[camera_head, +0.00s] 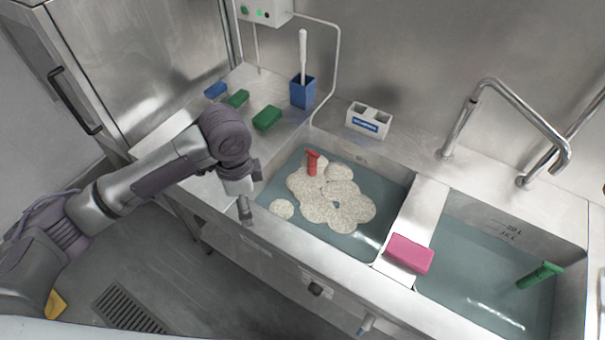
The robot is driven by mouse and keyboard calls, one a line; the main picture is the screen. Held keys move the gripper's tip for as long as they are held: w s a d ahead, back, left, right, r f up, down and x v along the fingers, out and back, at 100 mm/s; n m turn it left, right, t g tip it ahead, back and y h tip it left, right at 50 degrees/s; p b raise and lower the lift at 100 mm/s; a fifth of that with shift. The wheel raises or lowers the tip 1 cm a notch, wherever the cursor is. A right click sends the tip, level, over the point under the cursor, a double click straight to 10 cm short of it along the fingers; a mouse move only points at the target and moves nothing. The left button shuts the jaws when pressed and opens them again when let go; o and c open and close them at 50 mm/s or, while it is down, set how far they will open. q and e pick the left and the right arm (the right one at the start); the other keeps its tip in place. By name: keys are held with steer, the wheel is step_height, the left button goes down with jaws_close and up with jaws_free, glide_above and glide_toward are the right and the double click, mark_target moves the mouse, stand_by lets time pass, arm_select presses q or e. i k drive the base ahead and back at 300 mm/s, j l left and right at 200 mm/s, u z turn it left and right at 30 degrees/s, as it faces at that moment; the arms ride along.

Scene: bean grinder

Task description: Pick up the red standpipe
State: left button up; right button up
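The red standpipe (312,162) stands upright in the left sink basin (391,194), its lower part hidden by water and foam. Its top has a short crosspiece. My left gripper (246,212) hangs by the front left edge of that basin, to the left of the standpipe and nearer the front. It is apart from the standpipe and its fingers point down. I see nothing held in it, but the fingers are too small to tell open from shut. My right gripper is not in view.
Foam (335,203) floats around the standpipe. A pink sponge (409,254) lies on the divider (418,212). A green standpipe (540,275) leans in the right basin. Green sponges (267,118), a blue brush holder (303,93) and a white caddy (368,121) stand behind. A tap (455,135) rises at the back.

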mark_target(313, 156)
steer(key=i+j+z, duration=0.2)
steer(key=j+z, duration=0.2)
steer(key=i+j+z, duration=0.15)
steer(key=j+z, duration=1)
steer(key=i+j, duration=0.05)
steer(key=j, duration=0.1)
